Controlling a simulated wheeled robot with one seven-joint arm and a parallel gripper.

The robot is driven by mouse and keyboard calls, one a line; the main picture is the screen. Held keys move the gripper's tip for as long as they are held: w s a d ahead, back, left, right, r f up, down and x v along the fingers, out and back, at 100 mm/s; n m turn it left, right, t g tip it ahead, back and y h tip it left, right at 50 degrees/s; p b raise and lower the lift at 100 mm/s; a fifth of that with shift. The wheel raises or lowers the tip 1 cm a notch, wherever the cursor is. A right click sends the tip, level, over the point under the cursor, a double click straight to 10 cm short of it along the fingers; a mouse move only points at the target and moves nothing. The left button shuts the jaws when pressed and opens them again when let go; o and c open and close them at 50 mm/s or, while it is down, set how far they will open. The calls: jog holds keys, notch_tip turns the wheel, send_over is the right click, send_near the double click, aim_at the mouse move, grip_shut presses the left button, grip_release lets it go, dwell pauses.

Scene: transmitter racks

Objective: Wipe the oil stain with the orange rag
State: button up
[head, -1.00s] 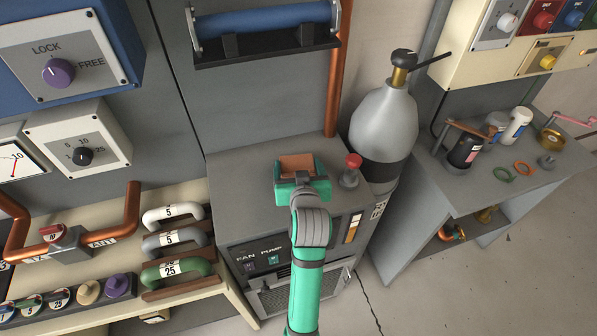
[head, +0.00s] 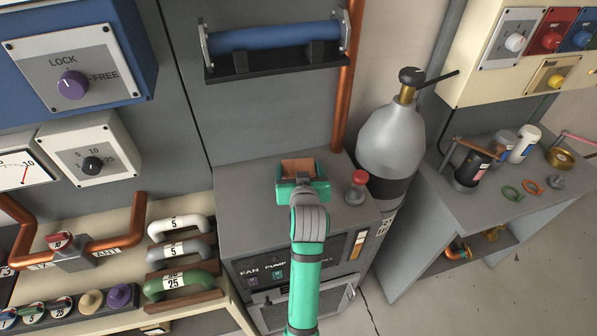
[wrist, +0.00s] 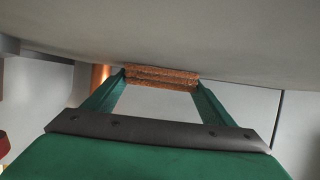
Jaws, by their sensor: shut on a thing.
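The orange rag (head: 298,168) is a small folded brown-orange pad on top of the grey cabinet (head: 245,190). My gripper (head: 299,177) is shut on it from the front, with green fingers on either side. In the wrist view the rag (wrist: 161,78) spans the gap between the fingertips (wrist: 160,86). It lies close against a grey surface there; I cannot tell whether it touches. No oil stain shows in either view; the rag, gripper and arm hide part of the cabinet top.
A red-capped knob (head: 356,187) stands just right of the gripper on the cabinet. A grey gas cylinder (head: 391,140) is behind it to the right. A blue handle (head: 273,36) and a copper pipe (head: 347,90) are on the back wall. The cabinet top left of the gripper is clear.

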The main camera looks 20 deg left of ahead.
jog(key=shift+r, duration=3.05)
jog(key=shift+r, duration=1.5)
